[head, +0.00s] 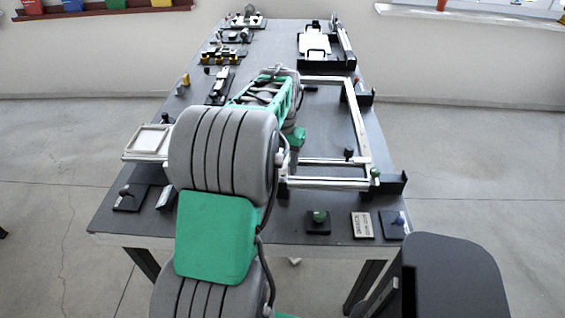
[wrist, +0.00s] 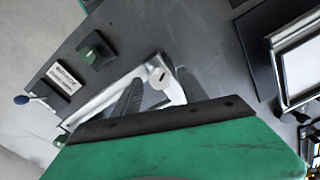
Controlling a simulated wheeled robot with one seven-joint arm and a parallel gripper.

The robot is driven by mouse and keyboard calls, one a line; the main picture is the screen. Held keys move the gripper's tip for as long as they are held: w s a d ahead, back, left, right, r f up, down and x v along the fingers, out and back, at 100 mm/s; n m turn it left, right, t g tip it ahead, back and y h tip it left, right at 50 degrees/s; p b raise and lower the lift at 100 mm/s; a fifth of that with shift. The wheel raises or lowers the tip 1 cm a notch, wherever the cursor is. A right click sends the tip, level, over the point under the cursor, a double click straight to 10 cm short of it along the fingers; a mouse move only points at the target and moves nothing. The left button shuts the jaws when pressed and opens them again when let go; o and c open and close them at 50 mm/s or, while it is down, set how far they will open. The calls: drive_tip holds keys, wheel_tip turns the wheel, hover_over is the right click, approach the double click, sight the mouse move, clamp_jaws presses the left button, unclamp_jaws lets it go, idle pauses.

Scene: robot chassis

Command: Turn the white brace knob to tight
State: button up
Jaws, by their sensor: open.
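The white knob (wrist: 158,77) shows in the wrist view, at the end of a pale metal bar (wrist: 100,107). It has a small dark mark on its face. My gripper (wrist: 160,83) is open, with one dark finger on each side of the knob in the picture. I cannot tell whether the fingers touch it or how far above it they are. In the head view my grey and green arm hides the gripper and the knob.
A green knob (head: 319,216), a label plate (head: 362,226) and a blue-knobbed lever (head: 398,219) line the table's (head: 260,228) near edge. A pale metal frame (head: 360,125) lies to the right of my arm. Several fixtures stand along the left side.

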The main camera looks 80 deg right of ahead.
sight(282, 166)
wheel_tip(282, 166, up, 8)
drive_tip(key=shift+f, duration=0.1)
idle(0.4)
drive_tip(key=w+a+n+h, duration=0.1)
drive_tip(key=w+a+n, duration=0.3)
drive_tip(key=w+a, duration=0.55)
drive_tip(key=w+a+n, duration=0.4)
drive_tip(key=w+a, duration=0.3)
drive_tip(key=w, duration=0.5)
drive_tip(key=w+a+f+n+t, duration=0.1)
drive_tip(key=a+n, duration=0.5)
drive_tip(key=a, duration=0.9)
drive_tip(key=w+a+f+n+t+y, duration=0.1)
drive_tip(key=a+n, duration=0.5)
drive_tip(key=a, duration=0.9)
wheel_tip(282, 166, down, 2)
drive_tip(key=shift+a+f+t, duration=0.15)
drive_tip(key=shift+a+t, duration=0.25)
drive_tip(key=shift+t, duration=0.2)
drive_tip(key=shift+w, duration=0.1)
